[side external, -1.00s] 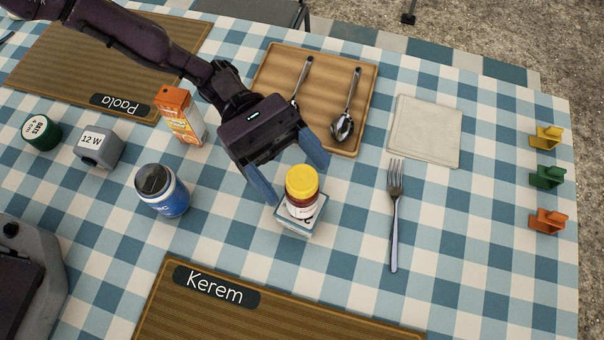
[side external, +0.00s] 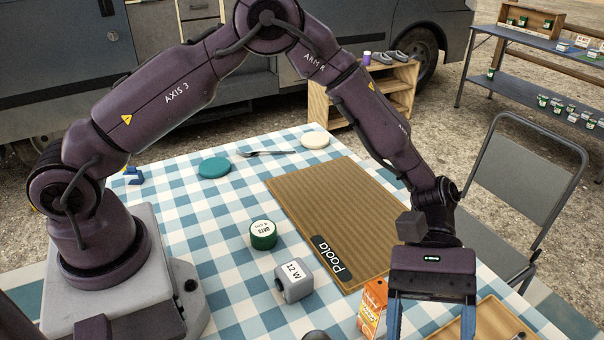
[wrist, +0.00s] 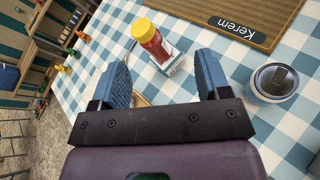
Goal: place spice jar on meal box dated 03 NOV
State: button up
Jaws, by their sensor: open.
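The spice jar (wrist: 150,36), with a yellow lid and red contents, shows in the wrist view. It stands on a small white and blue box (wrist: 173,64), beyond my fingertips. The date on this box cannot be read, so I cannot tell whether it is the 03 NOV meal box. My gripper (wrist: 164,72) is open, its blue fingers apart and nothing held between them. In the side external view my gripper (side external: 430,322) hangs at the lower right; the jar and box are out of that frame.
A tumbler (wrist: 273,82) and the Kerem mat (wrist: 262,12) are near the box. An orange carton (side external: 372,306), a 12 W block (side external: 294,282), a green jar (side external: 263,235) and the Paola mat (side external: 335,205) occupy the table. A chair (side external: 525,190) stands beside it.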

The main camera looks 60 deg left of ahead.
jog(key=s+a+r+m+t+y, duration=0.2)
jog(key=a+r+t+y, duration=0.15)
jog(key=a+r, duration=0.45)
jog(key=s+a+r+m+t+y, duration=0.25)
jog(key=a+r+t, duration=0.25)
jog(key=a, duration=0.5)
jog(key=s+a+r+m+t+y, duration=0.1)
jog(key=s+a+r+t+y, duration=0.1)
jog(key=a, duration=0.4)
jog(key=s+a+r+m+t+y, duration=0.1)
jog(key=s+a+r+t+y, duration=0.1)
jog(key=s+a+t, duration=0.2)
jog(key=s+a, duration=0.1)
jog(key=a, duration=0.1)
jog(key=shift+s+a+r, duration=0.35)
jog(key=shift+s+a, duration=0.05)
